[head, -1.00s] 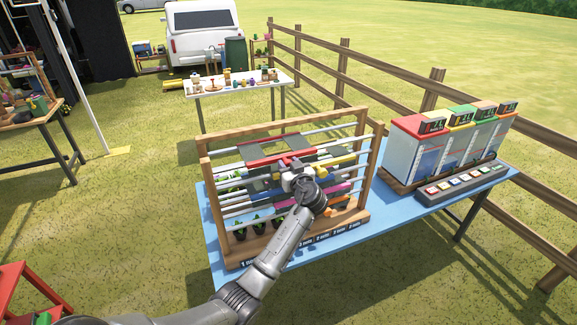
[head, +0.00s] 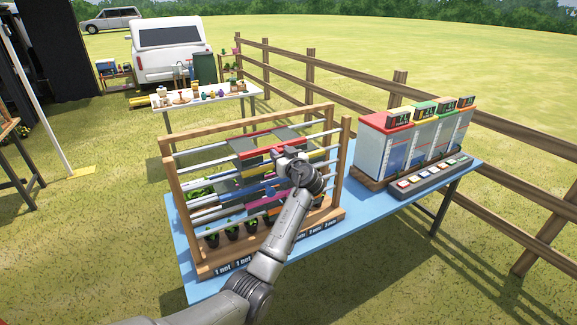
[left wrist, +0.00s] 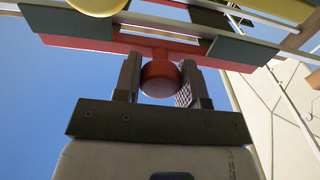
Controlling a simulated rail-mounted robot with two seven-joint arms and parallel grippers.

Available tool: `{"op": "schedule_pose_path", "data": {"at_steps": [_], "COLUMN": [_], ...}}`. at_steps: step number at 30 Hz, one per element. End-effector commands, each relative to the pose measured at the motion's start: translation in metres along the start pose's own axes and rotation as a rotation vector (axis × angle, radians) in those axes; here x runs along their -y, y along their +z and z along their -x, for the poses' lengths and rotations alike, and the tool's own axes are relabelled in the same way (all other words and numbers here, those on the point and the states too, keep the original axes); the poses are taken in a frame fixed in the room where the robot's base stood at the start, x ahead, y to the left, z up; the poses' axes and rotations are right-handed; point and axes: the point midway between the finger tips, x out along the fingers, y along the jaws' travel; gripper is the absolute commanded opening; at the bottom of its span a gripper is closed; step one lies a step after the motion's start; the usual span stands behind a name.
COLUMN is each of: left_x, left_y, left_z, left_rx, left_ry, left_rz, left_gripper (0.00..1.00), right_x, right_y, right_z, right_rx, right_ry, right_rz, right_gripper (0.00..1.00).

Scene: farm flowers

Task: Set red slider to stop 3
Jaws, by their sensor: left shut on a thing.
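The red slider (head: 262,150) is on the upper rail of the wooden frame (head: 172,215), and its red bar (left wrist: 185,47) and round red knob (left wrist: 161,79) show in the left wrist view. My left gripper (head: 282,160) is at the front of the red slider. In the left wrist view its two fingers (left wrist: 160,82) stand on either side of the red knob, shut on it. Numbered stop labels (head: 240,264) run along the base of the frame; most are too small to read or are covered by my arm. My right gripper does not show.
The frame stands on a blue table (head: 365,209) with other coloured sliders on lower rails and small potted plants (head: 232,229). A dispenser with coloured tops (head: 415,140) and a button panel (head: 430,178) stand to the right. A wooden fence (head: 490,172) runs behind.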

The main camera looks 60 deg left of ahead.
Motion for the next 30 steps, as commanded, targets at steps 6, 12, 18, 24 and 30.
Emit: {"op": "schedule_pose_path", "data": {"at_steps": [6,12,18,24,30], "left_x": [0.000,0.000,0.000,0.000,-0.001], "left_y": [-0.001,-0.001,-0.001,-0.001,0.001], "left_z": [-0.001,-0.001,-0.001,-0.001,0.013], "left_rx": [0.001,0.001,0.001,0.001,0.001], "left_ry": [-0.003,-0.003,-0.003,-0.003,0.000], "left_rz": [-0.001,0.000,0.000,0.000,0.001], "left_gripper": [0.00,0.44,0.63,0.63,0.63], "right_x": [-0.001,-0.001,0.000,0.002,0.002], "right_y": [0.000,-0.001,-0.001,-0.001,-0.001], "right_z": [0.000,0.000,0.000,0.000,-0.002], "right_rx": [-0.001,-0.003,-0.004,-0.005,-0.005], "right_ry": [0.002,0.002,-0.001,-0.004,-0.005], "right_rz": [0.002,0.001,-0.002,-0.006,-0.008], "right_gripper": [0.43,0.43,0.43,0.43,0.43]}}
